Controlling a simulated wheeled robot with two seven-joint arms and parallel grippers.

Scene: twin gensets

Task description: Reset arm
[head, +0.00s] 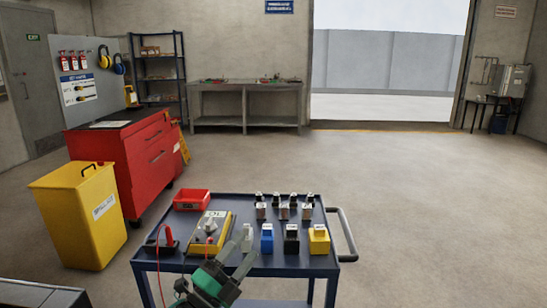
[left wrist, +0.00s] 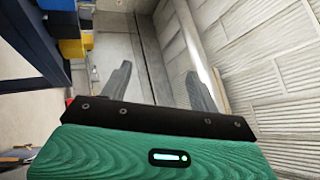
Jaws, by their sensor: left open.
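My left gripper (head: 238,256) is green with two grey fingers and shows at the bottom of the head view, in front of the blue cart (head: 295,262). In the left wrist view the left gripper (left wrist: 158,78) has its fingers spread apart with nothing between them. My right gripper is in neither view.
The cart carries a red tray (head: 191,200), a yellow meter (head: 209,232) with a red lead, and several small blocks in rows. A yellow bin (head: 85,220) and a red tool cabinet (head: 140,165) stand on the left. The floor (head: 430,210) on the right is clear.

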